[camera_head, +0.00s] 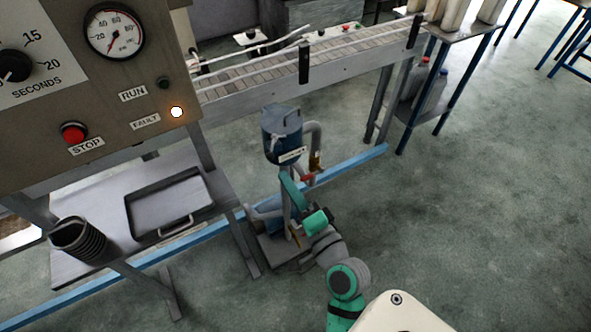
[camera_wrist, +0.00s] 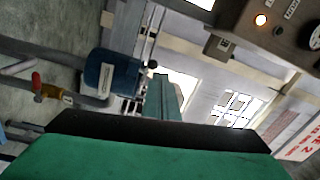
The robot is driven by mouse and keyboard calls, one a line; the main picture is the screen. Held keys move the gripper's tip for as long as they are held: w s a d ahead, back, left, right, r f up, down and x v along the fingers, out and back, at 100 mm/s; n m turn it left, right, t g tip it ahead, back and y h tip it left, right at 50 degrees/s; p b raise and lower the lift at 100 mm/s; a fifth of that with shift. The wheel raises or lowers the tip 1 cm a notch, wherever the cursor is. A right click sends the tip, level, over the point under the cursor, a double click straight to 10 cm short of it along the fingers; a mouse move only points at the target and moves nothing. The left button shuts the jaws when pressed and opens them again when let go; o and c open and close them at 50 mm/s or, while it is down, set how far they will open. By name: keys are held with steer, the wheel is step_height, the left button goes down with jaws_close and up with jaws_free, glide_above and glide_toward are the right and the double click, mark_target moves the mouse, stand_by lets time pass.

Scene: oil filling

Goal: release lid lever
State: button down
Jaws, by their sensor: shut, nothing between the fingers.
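The lid looks closed. The tank also shows tilted in the wrist view (camera_wrist: 108,74). My gripper (camera_head: 286,176) is shut and empty, just below the tank in the head view. In the wrist view a green finger (camera_wrist: 165,98) points away beside the tank; contact cannot be told.
A pipe with a red-handled valve (camera_head: 308,178) runs close beside my gripper. A control panel (camera_head: 150,60) with a lit lamp overhangs on the left. A conveyor (camera_head: 300,65) runs behind the tank. A blue floor rail (camera_head: 345,168) passes by the base. The floor at right is free.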

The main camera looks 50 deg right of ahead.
steer(key=a, duration=0.1)
steer(key=s+a, duration=0.1)
steer(key=a, duration=0.1)
steer(key=shift+f, duration=0.1)
stand_by(0.4)
